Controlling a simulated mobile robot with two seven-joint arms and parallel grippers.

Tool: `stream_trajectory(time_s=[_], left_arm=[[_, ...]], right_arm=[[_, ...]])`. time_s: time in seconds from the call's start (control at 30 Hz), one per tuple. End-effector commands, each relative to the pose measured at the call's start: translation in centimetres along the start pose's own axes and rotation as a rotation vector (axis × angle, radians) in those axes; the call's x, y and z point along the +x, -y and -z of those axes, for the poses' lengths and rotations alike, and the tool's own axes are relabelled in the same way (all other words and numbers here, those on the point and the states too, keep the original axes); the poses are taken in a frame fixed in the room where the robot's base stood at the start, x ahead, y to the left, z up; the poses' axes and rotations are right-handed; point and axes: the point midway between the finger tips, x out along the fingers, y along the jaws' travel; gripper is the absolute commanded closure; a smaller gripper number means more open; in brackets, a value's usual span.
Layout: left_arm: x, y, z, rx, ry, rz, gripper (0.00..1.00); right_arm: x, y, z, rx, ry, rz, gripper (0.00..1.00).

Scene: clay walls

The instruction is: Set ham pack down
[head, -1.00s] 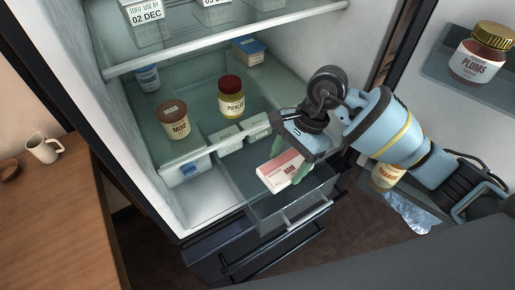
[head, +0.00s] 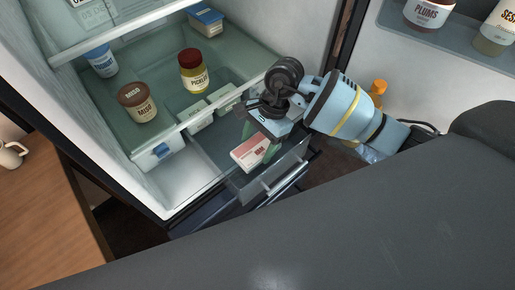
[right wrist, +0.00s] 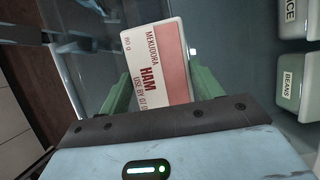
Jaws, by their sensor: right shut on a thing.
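The ham pack (head: 250,153), a white and pink box with a HAM label, is between the green fingers of my right gripper (head: 258,146). In the right wrist view the ham pack (right wrist: 155,62) sits tilted between the two fingers of the right gripper (right wrist: 160,92), which is shut on it. In the head view the pack is over the pulled-out clear drawer (head: 228,178) low in the fridge. I cannot tell whether it touches the drawer floor. My left gripper is not in view.
On the shelf above stand a miso jar (head: 138,104), a pickles jar (head: 193,72) and a blue-lidded tub (head: 207,20). White containers, one labelled beans (right wrist: 290,88), lie beside the pack. The open fridge door (head: 398,62) is at the right, a wooden counter (head: 45,215) at the left.

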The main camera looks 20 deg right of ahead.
Motion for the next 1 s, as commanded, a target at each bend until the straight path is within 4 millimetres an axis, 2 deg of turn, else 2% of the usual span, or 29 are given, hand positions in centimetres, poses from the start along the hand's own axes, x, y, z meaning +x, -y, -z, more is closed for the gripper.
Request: stream_trajectory(time_s=[0.23, 0.63, 0.67, 0.8, 1.0], left_arm=[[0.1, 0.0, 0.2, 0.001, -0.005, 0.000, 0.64], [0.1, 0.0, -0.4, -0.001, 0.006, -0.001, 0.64], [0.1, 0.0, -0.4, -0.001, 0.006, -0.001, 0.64], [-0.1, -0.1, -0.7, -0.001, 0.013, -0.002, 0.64], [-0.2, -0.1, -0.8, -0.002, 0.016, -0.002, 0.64]], right_arm=[[2.9, -0.1, 1.1, 0.003, 0.003, -0.003, 0.59], [3.5, -0.1, 1.4, 0.001, 0.001, -0.003, 0.59], [3.5, -0.1, 1.4, 0.001, 0.000, -0.003, 0.33], [3.4, -0.1, 1.4, 0.001, 0.000, -0.002, 0.14], [3.4, -0.1, 1.4, 0.000, 0.000, -0.002, 0.13]])
